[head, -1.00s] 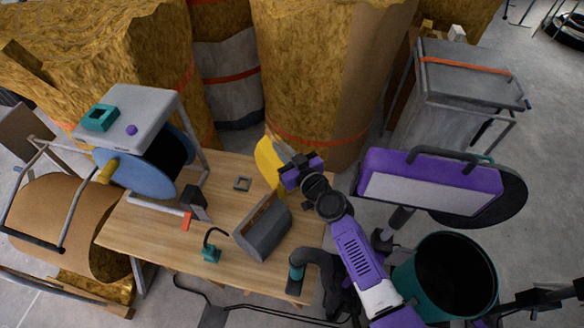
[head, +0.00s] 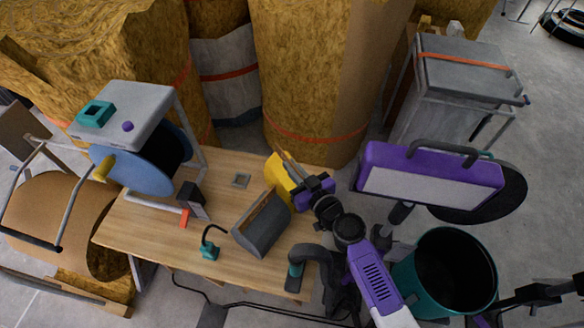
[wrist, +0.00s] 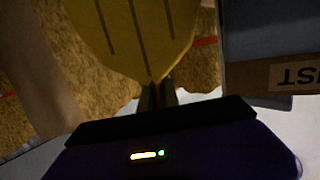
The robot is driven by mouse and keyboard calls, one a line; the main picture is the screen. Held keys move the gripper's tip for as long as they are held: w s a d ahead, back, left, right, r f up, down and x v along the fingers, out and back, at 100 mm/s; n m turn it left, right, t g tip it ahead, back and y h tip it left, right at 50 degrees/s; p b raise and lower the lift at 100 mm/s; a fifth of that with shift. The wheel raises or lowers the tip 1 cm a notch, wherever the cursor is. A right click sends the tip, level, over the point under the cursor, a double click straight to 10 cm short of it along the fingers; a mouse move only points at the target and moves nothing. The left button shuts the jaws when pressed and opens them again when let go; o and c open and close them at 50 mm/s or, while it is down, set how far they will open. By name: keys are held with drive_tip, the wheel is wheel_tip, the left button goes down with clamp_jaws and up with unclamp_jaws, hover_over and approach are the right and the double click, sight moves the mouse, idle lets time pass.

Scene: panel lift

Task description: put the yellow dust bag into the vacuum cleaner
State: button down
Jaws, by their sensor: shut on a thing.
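The yellow dust bag (head: 278,173) is held in my gripper (head: 291,163) at the right back of the wooden table. In the wrist view the flat bag (wrist: 135,35), with dark slots, rises from between the closed fingers (wrist: 157,95). The gripper is shut on its narrow lower end. A grey box with a dark slanted opening (head: 262,222) sits on the table just below the bag in the picture. It may be the vacuum cleaner, but I cannot tell for sure. The bag is outside it.
A purple case with a black handle (head: 430,178) and a teal bin (head: 450,270) are at the right. Tall wrapped rolls (head: 315,80) stand behind.

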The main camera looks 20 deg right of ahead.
drive_tip(key=shift+f, duration=0.2)
drive_tip(key=c, duration=1.6)
unclamp_jaws()
drive_tip(key=shift+r, duration=0.1)
drive_tip(key=shift+r, duration=0.2)
drive_tip(key=b+v, duration=0.2)
drive_tip(key=v, duration=1)
drive_tip(key=shift+f, duration=0.15)
